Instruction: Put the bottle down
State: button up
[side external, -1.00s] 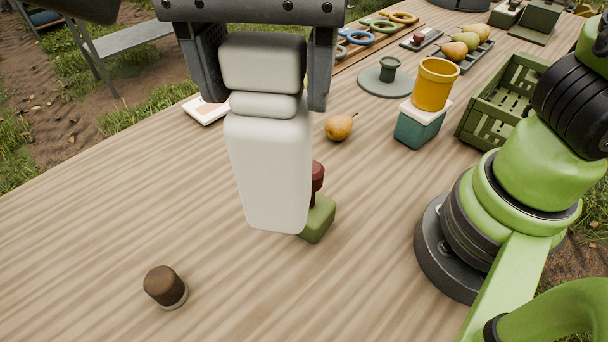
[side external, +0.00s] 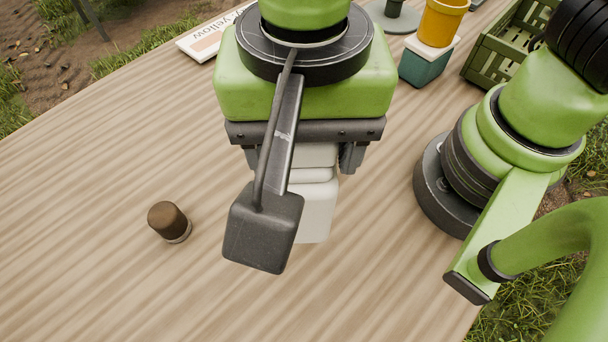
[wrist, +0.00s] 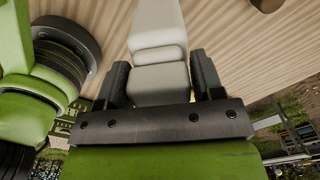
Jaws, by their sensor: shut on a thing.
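The white bottle (side external: 318,212) is upright between the fingers of my gripper (side external: 308,160). My gripper is shut on its upper part. The bottle's base is low over the wooden table; I cannot tell for sure whether it touches. The wrist camera arm hides part of the bottle in the side view. In the wrist view, the bottle (wrist: 158,42) stretches away between the two dark fingers of my gripper (wrist: 162,78).
A brown cap-like piece (side external: 169,221) stands on the table (side external: 90,200) to the left of the bottle. An orange cup (side external: 441,22) sits on a teal box (side external: 424,64) at the back right, beside a green crate (side external: 505,50). A printed card (side external: 212,38) lies at the back left. The table's left side is mostly clear.

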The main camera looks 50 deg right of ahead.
jog(key=shift+f, duration=2.45)
jog(key=o, duration=1.6)
